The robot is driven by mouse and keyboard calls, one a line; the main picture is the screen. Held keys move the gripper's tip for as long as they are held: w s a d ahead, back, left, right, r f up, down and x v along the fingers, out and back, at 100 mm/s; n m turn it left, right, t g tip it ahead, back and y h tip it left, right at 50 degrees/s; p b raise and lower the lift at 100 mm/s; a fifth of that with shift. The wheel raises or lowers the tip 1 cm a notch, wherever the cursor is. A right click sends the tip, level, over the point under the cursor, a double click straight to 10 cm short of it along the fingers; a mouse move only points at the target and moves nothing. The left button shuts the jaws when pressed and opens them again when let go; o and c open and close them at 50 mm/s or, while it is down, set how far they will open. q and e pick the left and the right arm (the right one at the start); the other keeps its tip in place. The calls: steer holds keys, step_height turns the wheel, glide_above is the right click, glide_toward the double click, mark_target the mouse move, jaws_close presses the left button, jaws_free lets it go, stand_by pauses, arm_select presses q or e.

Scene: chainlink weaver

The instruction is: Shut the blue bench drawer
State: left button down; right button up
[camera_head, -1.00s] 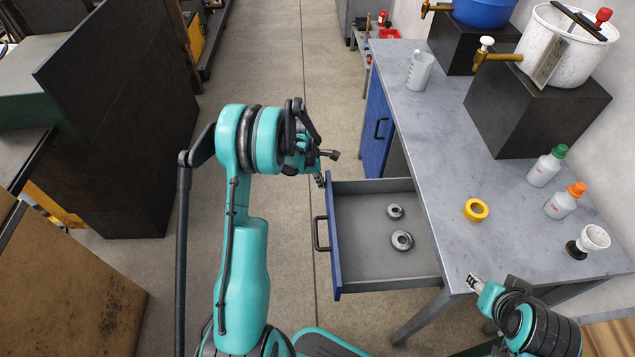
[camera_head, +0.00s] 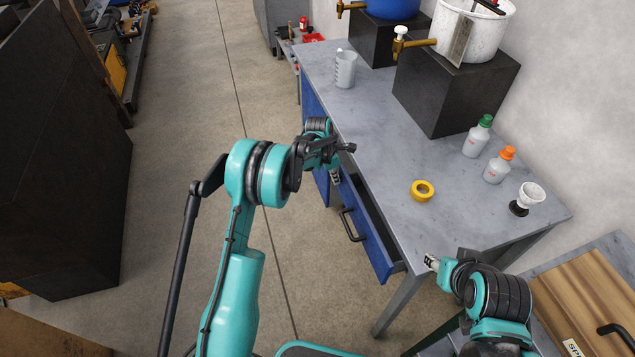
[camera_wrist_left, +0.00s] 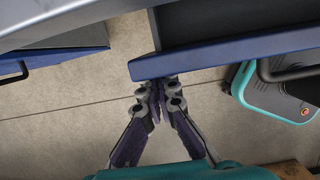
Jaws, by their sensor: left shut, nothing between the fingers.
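The blue bench drawer (camera_head: 372,240) is open by a small amount, with a narrow dark strip of its inside showing behind the front panel. Its black handle (camera_head: 351,225) faces the aisle. My left gripper (camera_head: 336,177) is at the far end of the drawer front, on the outer side. In the left wrist view its fingers (camera_wrist_left: 157,90) are together and empty, with the tips at the blue front's edge (camera_wrist_left: 225,57); I cannot tell if they press on it. My right gripper (camera_head: 431,262) is by the bench's near corner, its jaws too small to read.
The grey bench top (camera_head: 385,150) holds a yellow tape ring (camera_head: 423,191), a jug (camera_head: 345,69), two bottles and a white cup (camera_head: 529,195). Black blocks stand at the back. A wooden board (camera_head: 585,300) lies at the right. The aisle floor at left is clear.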

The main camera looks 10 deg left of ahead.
mark_target(344, 175)
arm_select(q)
steer(key=shift+w+d, duration=0.45)
steer(key=shift+d, duration=0.25)
steer(key=shift+w+d, duration=0.4)
steer(key=shift+d, duration=0.25)
steer(key=shift+a, duration=0.1)
